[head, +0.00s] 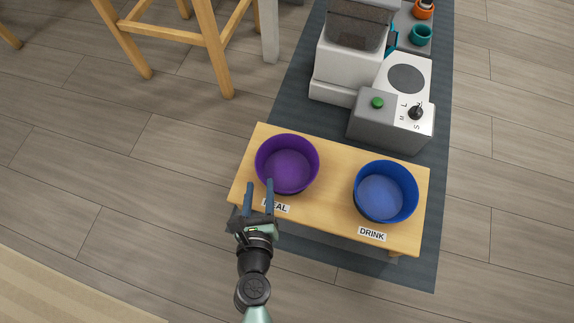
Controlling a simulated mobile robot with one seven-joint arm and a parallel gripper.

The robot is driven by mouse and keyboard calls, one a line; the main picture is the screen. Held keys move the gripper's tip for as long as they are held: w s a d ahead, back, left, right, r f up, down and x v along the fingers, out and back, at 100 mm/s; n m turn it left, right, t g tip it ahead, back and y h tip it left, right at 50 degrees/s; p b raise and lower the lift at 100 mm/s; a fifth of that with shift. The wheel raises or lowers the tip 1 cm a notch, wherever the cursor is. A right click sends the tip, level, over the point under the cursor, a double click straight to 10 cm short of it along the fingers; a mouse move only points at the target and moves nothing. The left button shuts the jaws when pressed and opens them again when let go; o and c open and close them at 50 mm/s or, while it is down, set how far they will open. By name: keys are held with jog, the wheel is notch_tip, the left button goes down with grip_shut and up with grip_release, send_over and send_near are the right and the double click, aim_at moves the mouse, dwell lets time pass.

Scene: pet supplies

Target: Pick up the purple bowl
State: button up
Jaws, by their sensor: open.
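The purple bowl (289,170) stands upright on the left part of a low wooden stand (335,166), behind a label whose visible letters read "EAL". It looks empty. My gripper (260,184) is open, its two fingers pointing up the picture at the bowl's near left side. The right finger overlaps the bowl's near rim in the picture. I cannot tell whether it touches the rim or is above it. The left finger is just outside the bowl to the left. Nothing is between the fingers except perhaps the rim edge.
A blue bowl (386,192) stands on the stand's right part, behind a "DRINK" label (372,234). Behind the stand is a grey and white machine (390,120) with a green button and a knob. A wooden stool (170,30) is at upper left. Floor to the left is clear.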

aim_at(259, 166)
jog(key=x, duration=0.2)
jog(key=shift+w+f, duration=0.1)
jog(key=shift+w, duration=0.2)
jog(key=shift+a+b+x, duration=0.2)
jog(key=shift+b+x, duration=0.4)
jog(key=shift+x, duration=0.75)
jog(key=shift+a+b+x, duration=0.15)
jog(key=shift+b+x, duration=0.45)
jog(key=shift+x, duration=0.75)
jog(key=shift+r, duration=0.25)
grip_shut()
